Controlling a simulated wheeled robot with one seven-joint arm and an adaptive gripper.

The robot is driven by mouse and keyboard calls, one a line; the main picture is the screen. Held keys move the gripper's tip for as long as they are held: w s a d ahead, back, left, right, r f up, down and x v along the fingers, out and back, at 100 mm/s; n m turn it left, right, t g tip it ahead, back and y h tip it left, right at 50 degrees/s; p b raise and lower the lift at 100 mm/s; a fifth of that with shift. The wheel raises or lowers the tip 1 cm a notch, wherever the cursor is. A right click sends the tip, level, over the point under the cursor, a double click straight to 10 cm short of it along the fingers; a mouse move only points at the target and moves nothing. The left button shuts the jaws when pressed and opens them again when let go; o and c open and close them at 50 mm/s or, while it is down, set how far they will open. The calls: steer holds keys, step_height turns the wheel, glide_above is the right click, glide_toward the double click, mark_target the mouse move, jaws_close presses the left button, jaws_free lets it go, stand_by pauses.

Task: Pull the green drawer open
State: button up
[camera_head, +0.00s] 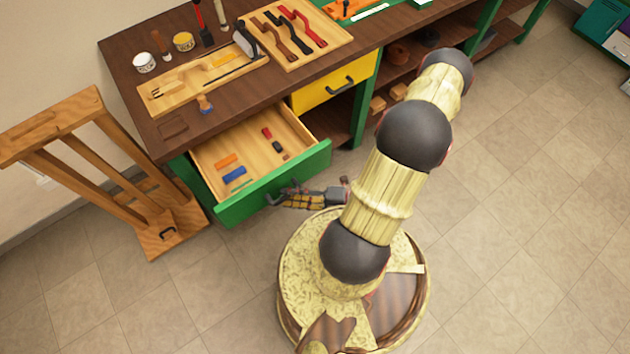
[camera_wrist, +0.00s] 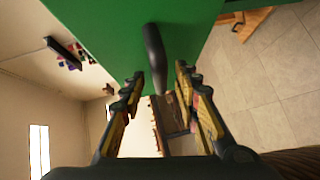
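The green drawer (camera_head: 245,206) at the left end of the workbench stands pulled out, with its inside showing from above. Its green front fills the top of the wrist view (camera_wrist: 110,28). The dark handle (camera_wrist: 154,52) on that front lies between the two fingers of my gripper (camera_wrist: 160,73). The fingers are spread, with a visible gap on each side of the handle. In the head view my gripper (camera_head: 279,199) is at the drawer front beside the handle, and the fingertips are small and partly hidden there.
Blue, orange, red and dark small items lie in the drawer. A shut yellow drawer (camera_head: 336,83) is to the right. The workbench top (camera_head: 130,60) carries tool trays and cans. A wooden stand (camera_head: 110,165) is close on the left. The floor (camera_head: 500,230) to the right is clear.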

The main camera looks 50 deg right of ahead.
steer(key=v, duration=1)
steer(key=shift+s, duration=0.15)
stand_by(0.4)
steer(key=w+a+r+n+g+h, duration=0.1)
steer(key=w+r+n+g, duration=0.3)
steer(key=r+n+g, duration=0.75)
steer(key=w+a+r+n+g+h, duration=0.2)
steer(key=r+n, duration=0.5)
steer(key=n, duration=1.1)
steer(key=w+a+r+n+t+h, duration=0.1)
steer(key=a+r+n, duration=0.4)
steer(key=r+n, duration=0.5)
steer(key=w+a+r+n+t+h, duration=0.2)
steer(key=a+r+n+t+h, duration=0.2)
steer(key=r+n, duration=0.6)
steer(key=a, duration=0.2)
steer(key=shift+w+a+r, duration=0.2)
steer(key=shift+a+r, duration=0.1)
steer(key=shift+r, duration=0.05)
